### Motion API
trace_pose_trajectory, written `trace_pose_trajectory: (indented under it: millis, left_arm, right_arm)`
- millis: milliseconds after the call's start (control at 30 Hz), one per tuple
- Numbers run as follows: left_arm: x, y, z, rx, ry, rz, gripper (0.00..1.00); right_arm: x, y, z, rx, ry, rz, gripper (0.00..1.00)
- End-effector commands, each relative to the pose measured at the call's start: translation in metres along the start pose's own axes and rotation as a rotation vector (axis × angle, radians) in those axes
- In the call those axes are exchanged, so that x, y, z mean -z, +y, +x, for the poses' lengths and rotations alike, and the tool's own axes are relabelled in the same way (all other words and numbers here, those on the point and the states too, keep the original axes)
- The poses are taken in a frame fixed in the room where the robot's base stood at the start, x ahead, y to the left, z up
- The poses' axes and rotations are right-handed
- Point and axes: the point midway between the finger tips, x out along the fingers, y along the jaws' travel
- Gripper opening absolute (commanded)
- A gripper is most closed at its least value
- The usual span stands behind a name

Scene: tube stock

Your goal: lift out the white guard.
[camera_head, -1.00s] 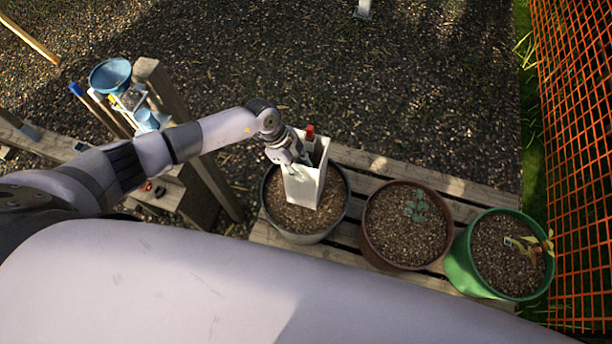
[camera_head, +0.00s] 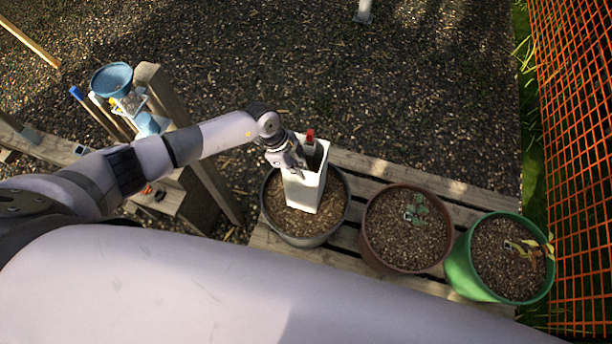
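The white guard (camera_head: 304,190) is a tall, open-topped square tube. It stands close to upright in the dark grey pot (camera_head: 285,232) of brown soil, the leftmost of three pots. Something with a red top (camera_head: 310,135) shows at the guard's far rim. My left gripper (camera_head: 294,166) is at the guard's upper left edge, pointing down and seeming to touch it. Its fingers are small and partly merge with the guard, so I cannot tell if they are closed on it. My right gripper is not in view.
A brown pot (camera_head: 366,243) and a green pot (camera_head: 462,268) with small plants stand to the right on the slatted wooden bench (camera_head: 450,188). A wooden post (camera_head: 165,95), a blue bowl (camera_head: 111,78) and tools are at left. An orange mesh fence (camera_head: 575,150) borders the right.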

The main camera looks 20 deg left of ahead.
Motion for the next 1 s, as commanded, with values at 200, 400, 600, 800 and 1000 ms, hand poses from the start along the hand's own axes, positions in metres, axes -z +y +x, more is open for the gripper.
trace_pose_trajectory:
  millis: [200,400,600,800,1000]
  left_arm:
    - [0.000,0.000,0.000,-0.001,0.000,0.000,0.00]
    - [0.000,0.000,0.000,0.000,0.001,0.000,0.00]
    - [0.007,-0.001,-0.017,0.002,0.001,0.002,0.00]
    - [0.022,-0.001,-0.054,0.004,0.001,0.004,0.00]
    - [0.035,-0.001,-0.085,0.003,0.000,0.002,0.00]
  right_arm:
    - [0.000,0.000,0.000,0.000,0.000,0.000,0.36]
    - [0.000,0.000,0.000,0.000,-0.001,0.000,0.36]
    - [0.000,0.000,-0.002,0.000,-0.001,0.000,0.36]
    - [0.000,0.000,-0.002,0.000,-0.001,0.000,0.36]
    - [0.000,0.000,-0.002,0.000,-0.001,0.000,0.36]
